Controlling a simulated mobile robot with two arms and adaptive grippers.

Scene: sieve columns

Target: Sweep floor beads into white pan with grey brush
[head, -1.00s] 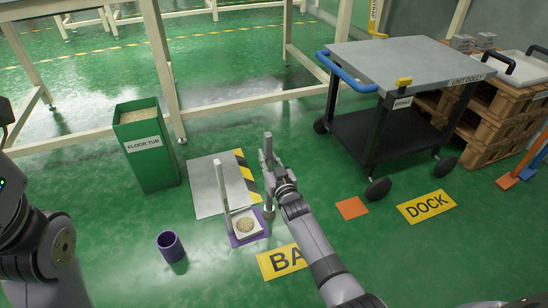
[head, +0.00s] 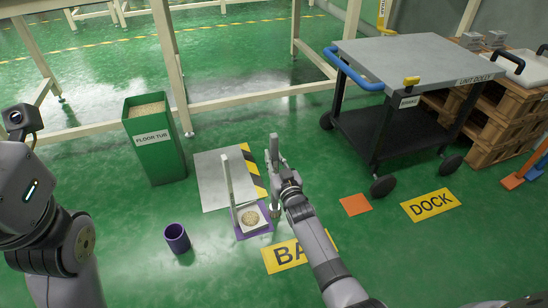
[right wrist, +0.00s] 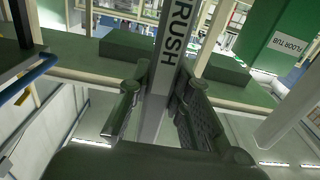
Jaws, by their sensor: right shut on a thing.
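The white pan (head: 262,209) sits on a purple mat (head: 262,235), with a round patch of tan beads (head: 250,217) in it and a tall pale handle (head: 227,180) rising at its left. My right gripper (head: 282,172) is just right of the pan, shut on the upright grey brush's handle (head: 274,148). The brush's lower end is mostly hidden by my arm. I cannot make out loose beads on the floor. My left arm shows at the left, its gripper out of view.
A grey plate (head: 215,180) with hazard stripes lies behind the pan. A green floor tub (head: 155,155) and a purple cup (head: 177,238) stand left. A unit dolly (head: 410,65) stands back right. An orange square (head: 355,204) and yellow DOCK sign (head: 430,204) lie on the floor.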

